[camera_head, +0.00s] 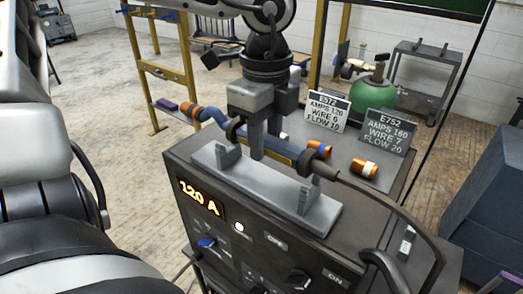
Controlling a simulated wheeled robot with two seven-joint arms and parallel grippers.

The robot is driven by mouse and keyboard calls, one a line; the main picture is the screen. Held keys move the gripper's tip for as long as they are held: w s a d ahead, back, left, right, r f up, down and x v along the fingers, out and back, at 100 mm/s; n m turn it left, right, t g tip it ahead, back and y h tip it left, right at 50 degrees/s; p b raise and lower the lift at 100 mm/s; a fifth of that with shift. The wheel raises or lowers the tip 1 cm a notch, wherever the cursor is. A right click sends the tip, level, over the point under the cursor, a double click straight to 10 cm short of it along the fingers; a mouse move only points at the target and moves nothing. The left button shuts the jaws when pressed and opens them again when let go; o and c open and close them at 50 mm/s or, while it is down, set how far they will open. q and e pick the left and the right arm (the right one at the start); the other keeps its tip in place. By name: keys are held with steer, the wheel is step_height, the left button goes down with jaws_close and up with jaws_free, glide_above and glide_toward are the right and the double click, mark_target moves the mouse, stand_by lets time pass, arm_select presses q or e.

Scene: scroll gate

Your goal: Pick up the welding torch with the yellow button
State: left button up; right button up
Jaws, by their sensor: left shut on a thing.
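My left gripper (263,148) points down from above and is shut on the middle of the torch body, between the cradle's two uprights. The torch still appears to rest at the cradle. My right gripper is not in view.
The welding machine (250,235) shows "120 A" on its front display. Two orange spools (364,168) and two label cards, E372 (327,110) and E752 (388,132), are on its top. A green gas cylinder (372,95) stands behind. A blue-grey box (495,190) is at right.

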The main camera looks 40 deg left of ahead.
arm_select(q)
steer(key=d+r, duration=0.1)
steer(key=r, duration=0.1)
steer(key=s+d+r, duration=0.1)
steer(key=d, duration=0.1)
steer(key=shift+r+b, duration=0.35)
steer(key=shift+r, duration=0.05)
steer(key=s+d+r+b, duration=0.2)
steer(key=s+d+r, duration=0.1)
steer(key=d, duration=0.5)
steer(key=shift+s+d+r, duration=0.35)
steer(key=shift+d+r, duration=0.05)
steer(key=shift+r, duration=0.35)
